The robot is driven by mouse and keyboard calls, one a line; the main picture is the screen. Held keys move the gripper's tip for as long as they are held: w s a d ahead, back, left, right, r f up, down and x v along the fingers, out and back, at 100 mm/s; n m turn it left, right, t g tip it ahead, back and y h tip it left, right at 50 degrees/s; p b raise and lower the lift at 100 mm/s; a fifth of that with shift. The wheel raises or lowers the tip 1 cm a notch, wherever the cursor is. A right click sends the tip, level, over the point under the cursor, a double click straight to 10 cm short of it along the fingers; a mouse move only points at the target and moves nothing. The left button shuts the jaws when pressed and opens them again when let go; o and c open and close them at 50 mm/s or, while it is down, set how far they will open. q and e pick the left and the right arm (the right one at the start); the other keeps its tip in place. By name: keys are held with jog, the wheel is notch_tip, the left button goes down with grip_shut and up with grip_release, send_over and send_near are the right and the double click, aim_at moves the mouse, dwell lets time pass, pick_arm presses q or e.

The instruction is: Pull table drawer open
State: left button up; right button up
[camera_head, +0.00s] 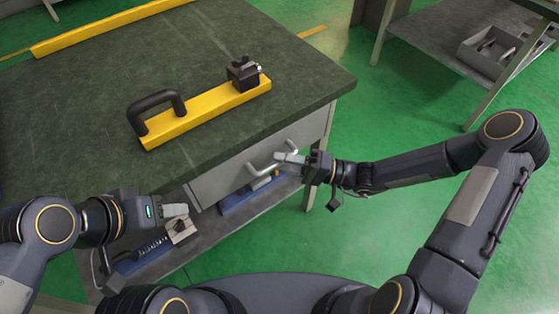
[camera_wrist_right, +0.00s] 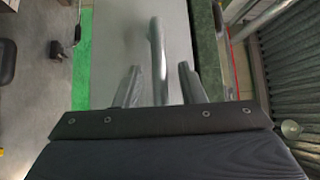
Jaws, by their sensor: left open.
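The table drawer (camera_head: 225,180) has a plain grey front under the dark green table top (camera_head: 70,110). It looks shut. Its curved metal handle (camera_head: 254,170) sticks out of the front and also shows in the right wrist view (camera_wrist_right: 156,45). My right gripper (camera_head: 284,158) is at the right part of the handle. In the right wrist view my right gripper (camera_wrist_right: 158,88) has its fingers apart, with the handle bar between them and a gap visible on both sides. My left gripper (camera_head: 180,210) is open and empty, in front of the drawer's left end.
On the table top lies a yellow bar (camera_head: 205,112) with a black handle (camera_head: 157,108) and a black block (camera_head: 243,73). A lower shelf (camera_head: 215,230) below the drawer holds blue tools. A second table (camera_head: 430,40) stands at the back right. Green floor is free at the right.

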jog(key=shift+a+r, duration=0.1)
jog(key=shift+a, duration=0.5)
jog(key=shift+c, duration=0.2)
grip_shut()
jog(key=shift+d, duration=0.1)
